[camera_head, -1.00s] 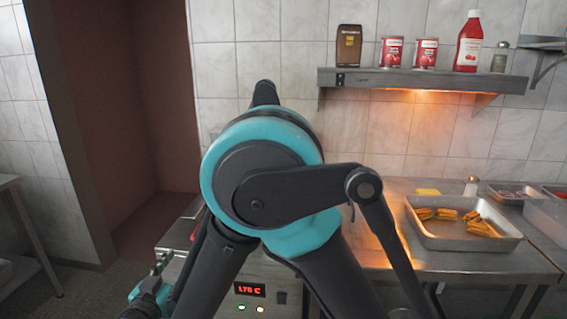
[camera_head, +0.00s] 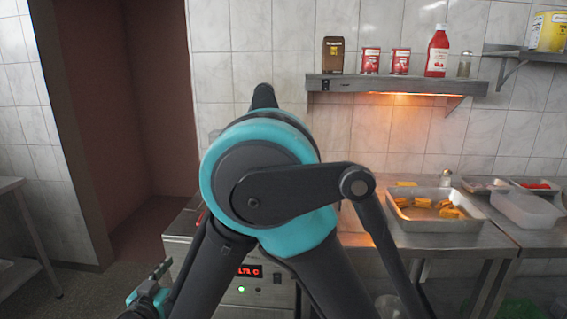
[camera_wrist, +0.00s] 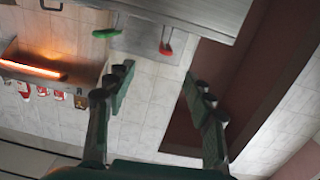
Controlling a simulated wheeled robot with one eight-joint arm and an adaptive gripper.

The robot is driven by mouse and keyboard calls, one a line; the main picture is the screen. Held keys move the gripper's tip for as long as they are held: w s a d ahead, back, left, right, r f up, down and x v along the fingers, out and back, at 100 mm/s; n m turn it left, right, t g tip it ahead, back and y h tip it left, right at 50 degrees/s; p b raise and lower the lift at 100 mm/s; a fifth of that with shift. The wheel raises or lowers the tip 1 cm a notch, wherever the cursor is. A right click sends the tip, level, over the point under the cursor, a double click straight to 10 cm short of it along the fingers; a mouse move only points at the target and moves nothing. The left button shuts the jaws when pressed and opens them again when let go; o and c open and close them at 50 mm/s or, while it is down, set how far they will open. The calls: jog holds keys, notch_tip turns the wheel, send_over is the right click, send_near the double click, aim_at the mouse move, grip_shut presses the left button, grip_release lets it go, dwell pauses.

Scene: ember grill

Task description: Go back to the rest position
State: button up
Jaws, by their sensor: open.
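My gripper (camera_wrist: 157,78) is open in the wrist view. Its two dark green fingers stand apart, with nothing between them but the tiled wall beyond. In the head view part of my gripper end shows at the lower left, low in front of the grill (camera_head: 268,296). The large teal and black joint of my arm fills the middle of the head view and hides much of the grill. A red display shows on the grill's front.
A metal tray (camera_head: 437,242) with orange-yellow food stands on the counter at right, beside a clear bin (camera_head: 525,209). A wall shelf (camera_head: 395,88) holds cans and bottles above a glowing lamp. A table edge (camera_head: 12,184) is at left. Floor shows at lower left.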

jog(key=w+d+f+g+h, duration=0.1)
jog(key=w+d+f+g, duration=0.2)
jog(key=d, duration=0.6)
jog(key=w+d+f+n+g+h, duration=0.1)
jog(key=w+d+g, duration=0.1)
jog(key=w+d, duration=0.5)
jog(key=w+d+f+g+h, duration=0.1)
jog(key=w+d+f+g, duration=0.15)
jog(key=d, duration=0.75)
jog(key=s+d+f+g+y, duration=0.2)
jog(key=s+d, duration=0.3)
jog(key=d, duration=0.5)
jog(key=s+d+f+g+y, duration=0.2)
jog(key=s+d, duration=0.4)
jog(key=d, duration=0.3)
notch_tip(320, 180, down, 2)
jog(key=shift+s+d+f+g+y, duration=0.1)
jog(key=shift+s+d+g+y, duration=0.1)
jog(key=shift+d+g+y, duration=0.35)
